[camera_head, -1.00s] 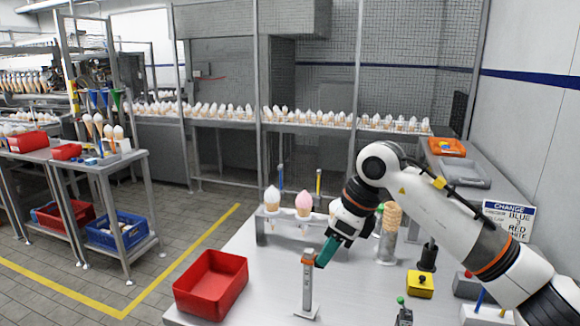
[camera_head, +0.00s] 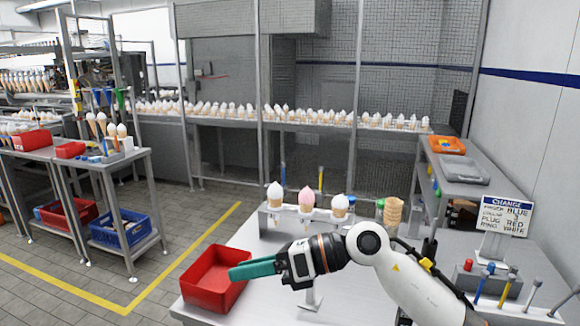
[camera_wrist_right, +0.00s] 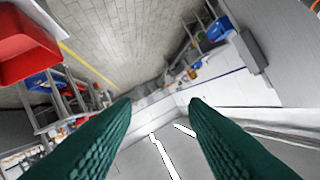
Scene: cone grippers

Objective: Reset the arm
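My right gripper (camera_head: 236,271), with its green fingers, is at the front of the steel table, pointing left. In the head view its fingers overlap the right side of the red bin (camera_head: 198,285); I cannot tell whether they touch it. The right wrist view shows the two fingers (camera_wrist_right: 158,105) wide apart with nothing between them, so the gripper is open. The red bin also shows there at upper left (camera_wrist_right: 25,55). My right arm lies low across the table's front. My left gripper is not in view.
A rack (camera_head: 275,221) holding white, pink and white cones stands behind my arm. Stacked cones (camera_head: 393,211) stand right of it. A small post (camera_head: 313,298) is partly hidden by my arm. A sign (camera_head: 505,215) and coloured handles (camera_head: 482,287) are at right.

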